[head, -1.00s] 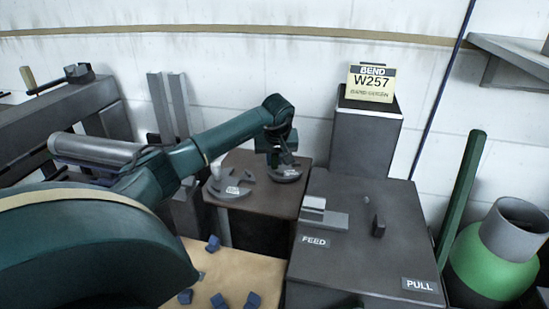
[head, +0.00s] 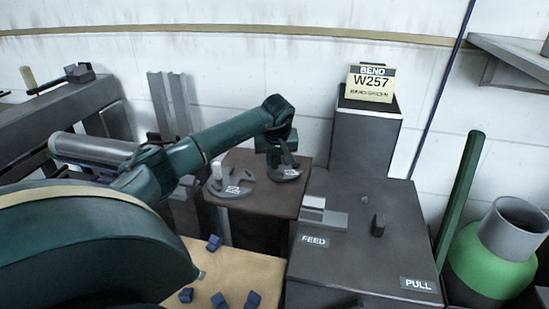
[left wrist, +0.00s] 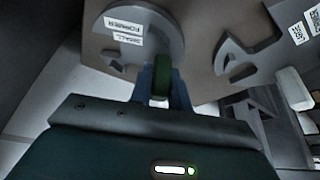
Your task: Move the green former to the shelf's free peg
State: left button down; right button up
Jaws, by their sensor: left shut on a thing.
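My left gripper (head: 284,160) is at the back right of the brown shelf top (head: 262,208), pointing down. In the left wrist view its fingers (left wrist: 161,75) are shut on a green upright grip. This grip appears to belong to a round grey former (left wrist: 141,38) labelled "SMALL FORMER". The same grey disc (head: 286,174) shows under the gripper in the head view, at shelf-top height; I cannot tell whether it touches the top. No free peg can be made out. My right gripper is not in view.
A grey hooked former (head: 236,188) with a pale post lies left of the gripper. Right of the shelf is a dark bench (head: 345,262) marked FEED and PULL, with a tall block bearing a sign (head: 371,83). Several blue blocks (head: 219,300) lie on the tan surface in front.

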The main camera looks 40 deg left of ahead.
pick_arm(q)
jog(key=shift+f, duration=0.1)
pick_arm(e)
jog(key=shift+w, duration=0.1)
pick_arm(q)
jog(key=c, duration=1.5)
grip_release()
jog(key=shift+o, duration=1.2)
jog(key=shift+s+f, duration=0.1)
jog(key=shift+f, duration=0.05)
jog(key=p+v, duration=0.1)
jog(key=v, duration=1.2)
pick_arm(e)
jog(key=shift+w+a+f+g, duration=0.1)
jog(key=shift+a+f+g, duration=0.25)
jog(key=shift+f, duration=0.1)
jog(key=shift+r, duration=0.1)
